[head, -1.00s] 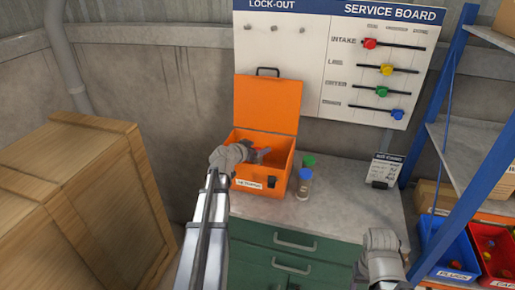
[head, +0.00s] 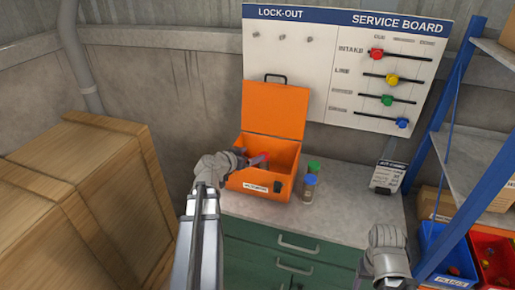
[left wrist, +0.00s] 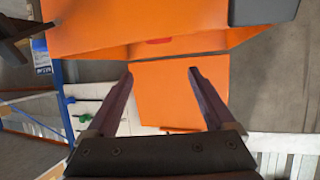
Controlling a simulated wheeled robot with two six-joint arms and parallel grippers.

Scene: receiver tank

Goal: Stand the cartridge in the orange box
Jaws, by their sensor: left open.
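The orange box (head: 262,185) stands on the cabinet top with its lid raised. A red-topped thing (head: 266,155) shows inside it, perhaps the cartridge; a bit of red (left wrist: 160,41) also shows in the left wrist view. I cannot tell whether it stands upright. My left gripper (head: 256,160) is at the box's left side; in the left wrist view its open jaws (left wrist: 160,70) have nothing between them. Two small clear cylinders stand right of the box, one with a green cap (head: 313,167), one with a blue cap (head: 310,181). My right gripper (head: 388,262) is low at right, its fingers unclear.
A wooden crate (head: 85,190) fills the left. Blue shelving (head: 445,150) with a blue bin (head: 447,262) and a red bin (head: 492,255) stands at right. The service board (head: 375,70) is behind.

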